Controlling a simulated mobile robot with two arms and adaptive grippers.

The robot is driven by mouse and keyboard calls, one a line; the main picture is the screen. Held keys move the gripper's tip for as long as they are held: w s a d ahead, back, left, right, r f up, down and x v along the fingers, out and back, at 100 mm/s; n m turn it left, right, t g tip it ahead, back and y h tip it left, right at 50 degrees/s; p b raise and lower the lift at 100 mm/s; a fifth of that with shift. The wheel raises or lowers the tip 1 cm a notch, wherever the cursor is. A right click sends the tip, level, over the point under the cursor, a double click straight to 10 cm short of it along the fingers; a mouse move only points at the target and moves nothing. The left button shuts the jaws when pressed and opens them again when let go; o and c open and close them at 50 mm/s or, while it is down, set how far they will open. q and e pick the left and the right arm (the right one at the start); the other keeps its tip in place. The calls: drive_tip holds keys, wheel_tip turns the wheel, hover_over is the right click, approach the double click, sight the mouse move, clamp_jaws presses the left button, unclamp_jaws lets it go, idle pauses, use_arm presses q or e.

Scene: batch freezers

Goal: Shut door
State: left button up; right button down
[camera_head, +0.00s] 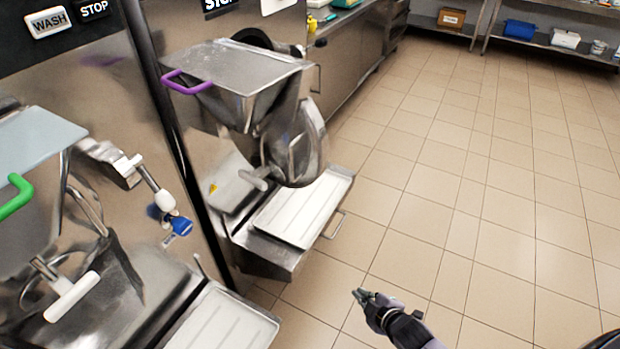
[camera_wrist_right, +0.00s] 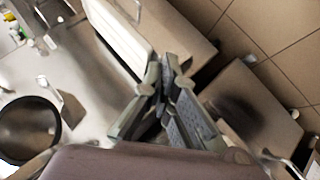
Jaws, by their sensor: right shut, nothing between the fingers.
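The middle batch freezer has a rounded steel door (camera_head: 308,145) at its front, below a steel hopper (camera_head: 235,65) with a purple handle. The door stands out from the machine, tilted and seen partly edge-on, so it looks open. In the right wrist view a round opening with a black rim (camera_wrist_right: 55,140) shows at the left. My right gripper (camera_head: 362,295) is in front of the machine, over the floor, apart from the door. Its fingers (camera_wrist_right: 165,75) are shut and empty. My left gripper is not in view.
A white drip tray (camera_head: 300,212) sits on a steel shelf below the door. Another freezer with a green handle (camera_head: 17,196) and a second white tray (camera_head: 222,322) stands at the left. The tiled floor (camera_head: 480,190) at right is clear.

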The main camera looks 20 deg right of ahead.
sight(312, 175)
drive_tip(key=w+a+r+n+t+y+b, duration=0.1)
drive_tip(key=w+a+r+n+t, duration=0.1)
drive_tip(key=r, duration=0.5)
drive_tip(key=w+a+r+n+t+y, duration=0.1)
drive_tip(key=w+r+n, duration=0.1)
drive_tip(key=r, duration=0.5)
drive_tip(key=s+a+r+n+t+y+b, duration=0.15)
drive_tip(key=a+r+n, duration=0.25)
drive_tip(key=r, duration=0.7)
drive_tip(key=s+a+r+n+t+y, duration=0.2)
drive_tip(key=a+r+n+y, duration=0.1)
drive_tip(key=r, duration=0.8)
drive_tip(key=shift+h, duration=0.25)
drive_tip(key=w+p, duration=0.1)
drive_tip(key=w, duration=0.2)
drive_tip(key=w+p, duration=0.2)
drive_tip(key=w, duration=0.2)
drive_tip(key=w+a+p, duration=0.1)
drive_tip(key=w, duration=0.3)
drive_tip(key=shift+w, duration=0.1)
